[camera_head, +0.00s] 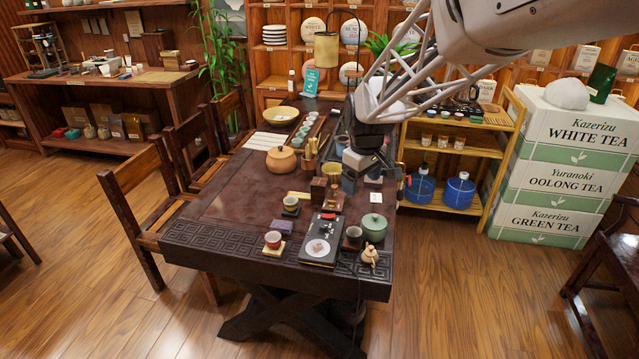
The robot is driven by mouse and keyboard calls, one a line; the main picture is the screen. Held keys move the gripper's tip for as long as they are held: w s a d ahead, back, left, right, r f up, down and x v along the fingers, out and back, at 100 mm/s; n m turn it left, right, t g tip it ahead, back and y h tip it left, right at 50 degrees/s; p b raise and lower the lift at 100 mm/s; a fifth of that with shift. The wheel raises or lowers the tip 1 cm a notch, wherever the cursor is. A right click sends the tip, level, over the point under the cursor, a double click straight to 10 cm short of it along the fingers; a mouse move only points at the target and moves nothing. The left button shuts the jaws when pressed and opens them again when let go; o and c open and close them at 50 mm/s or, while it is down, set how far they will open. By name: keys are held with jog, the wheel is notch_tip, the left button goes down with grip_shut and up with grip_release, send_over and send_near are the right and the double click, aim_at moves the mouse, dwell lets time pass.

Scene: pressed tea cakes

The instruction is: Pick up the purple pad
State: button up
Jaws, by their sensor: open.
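Another dark pad (350,246) lies under a cup (353,233) at the right front. My gripper (364,165) hangs over the table's right side, behind and above these pads. It is open, and my arm and its body hide part of the tabletop behind.
A black tray (317,253) lies between the front cups. A green lidded pot (374,227) and a small figurine (370,256) stand at the right front. An orange-brown teapot (281,159) stands farther back. The table's left middle is clear.

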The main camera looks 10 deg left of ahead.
jog(key=w+a+f+n, duration=0.2)
jog(key=w+a+f, duration=0.1)
jog(key=a+f, duration=0.25)
jog(key=w+a+f+n, duration=0.2)
jog(key=w+a+f, duration=0.2)
jog(key=a, duration=0.3)
jog(key=n+g, duration=0.1)
jog(key=n, duration=0.2)
send_over(281, 224)
notch_tip(281, 224, down, 12)
jog(key=shift+s+r, duration=0.1)
jog(key=shift+s, duration=0.05)
jog(key=shift+f, duration=1.35)
jog(key=shift+d+f, duration=0.1)
jog(key=shift+f, duration=2.5)
jog(key=shift+c, duration=0.5)
